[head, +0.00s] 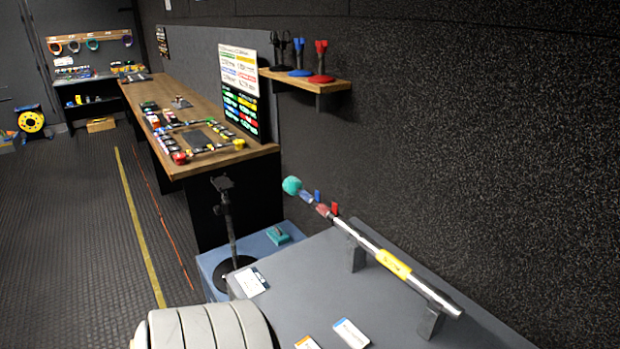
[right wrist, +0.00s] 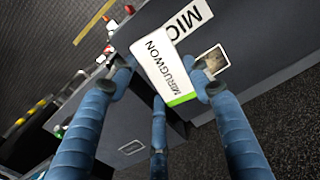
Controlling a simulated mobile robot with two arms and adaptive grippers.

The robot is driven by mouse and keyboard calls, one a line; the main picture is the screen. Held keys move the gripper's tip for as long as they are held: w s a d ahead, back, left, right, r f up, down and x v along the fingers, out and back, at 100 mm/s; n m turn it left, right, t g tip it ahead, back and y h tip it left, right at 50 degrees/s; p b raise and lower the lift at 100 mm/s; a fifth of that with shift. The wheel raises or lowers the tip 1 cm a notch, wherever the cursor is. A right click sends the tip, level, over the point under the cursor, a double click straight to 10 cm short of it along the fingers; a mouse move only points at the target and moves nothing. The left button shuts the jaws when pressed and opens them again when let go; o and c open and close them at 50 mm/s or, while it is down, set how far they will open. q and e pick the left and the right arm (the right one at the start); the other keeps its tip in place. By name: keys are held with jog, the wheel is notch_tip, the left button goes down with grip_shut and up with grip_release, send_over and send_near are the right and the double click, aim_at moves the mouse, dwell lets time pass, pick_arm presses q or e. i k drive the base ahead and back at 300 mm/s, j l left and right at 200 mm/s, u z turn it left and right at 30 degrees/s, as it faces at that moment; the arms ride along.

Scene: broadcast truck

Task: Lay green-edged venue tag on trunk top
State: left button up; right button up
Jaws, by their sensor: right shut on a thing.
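The green-edged venue tag (right wrist: 163,68) is a white card lettered MIRUGWON with a green strip at one end, seen in the right wrist view. My right gripper (right wrist: 162,84) has blue fingers and is shut on this tag. In the head view a grey flat top (head: 310,275) fills the lower right. A white tag (head: 250,283) lies near its left edge. A blue-edged tag (head: 350,334) and an orange-edged tag (head: 307,342) lie near the front. Neither the right gripper nor the green-edged tag shows in the head view. My left gripper is not in view.
A silver boom pole (head: 432,293) rests on two grey supports across the right of the flat top. A black stand (head: 230,235) rises at its left, by a lower blue-grey surface (head: 292,233). A wooden desk (head: 190,130) with small gear stands beyond.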

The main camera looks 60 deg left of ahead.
aim_at(288, 311)
jog(key=u, duration=1.5)
jog(key=i+j+u, duration=0.2)
jog(key=j+u, duration=0.15)
jog(key=i+j+u, duration=0.35)
jog(key=k+l, duration=0.05)
jog(key=k, duration=0.05)
